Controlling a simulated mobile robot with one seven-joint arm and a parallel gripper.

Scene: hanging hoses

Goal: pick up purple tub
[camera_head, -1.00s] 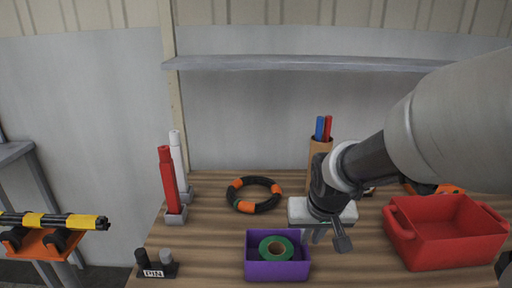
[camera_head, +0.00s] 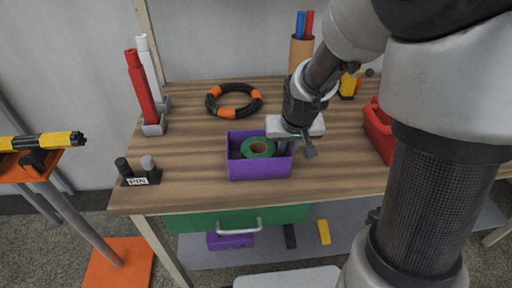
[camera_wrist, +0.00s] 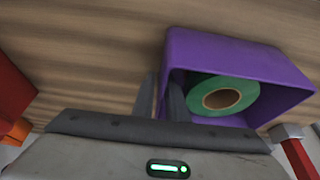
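The purple tub (camera_head: 260,168) sits upright near the front of the wooden workbench, with a green tape roll (camera_head: 257,148) inside. It also shows close up in the wrist view (camera_wrist: 235,55), open side towards the camera, with the tape roll (camera_wrist: 222,97) in it. My gripper (camera_head: 287,147) is at the tub's right side in the head view. In the wrist view my gripper's fingers (camera_wrist: 160,98) stand close together, one outside and one inside the tub, with its side wall between them. The fingertips are partly hidden. I see no clear gap under the tub.
A black-and-orange hose ring (camera_head: 233,101) lies behind the tub. Red (camera_head: 143,92) and white tubes stand at left, with a small black holder (camera_head: 138,174) in front. A red bin (camera_head: 380,130) is at right, partly behind my arm. A green drawer (camera_head: 237,219) is below the bench.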

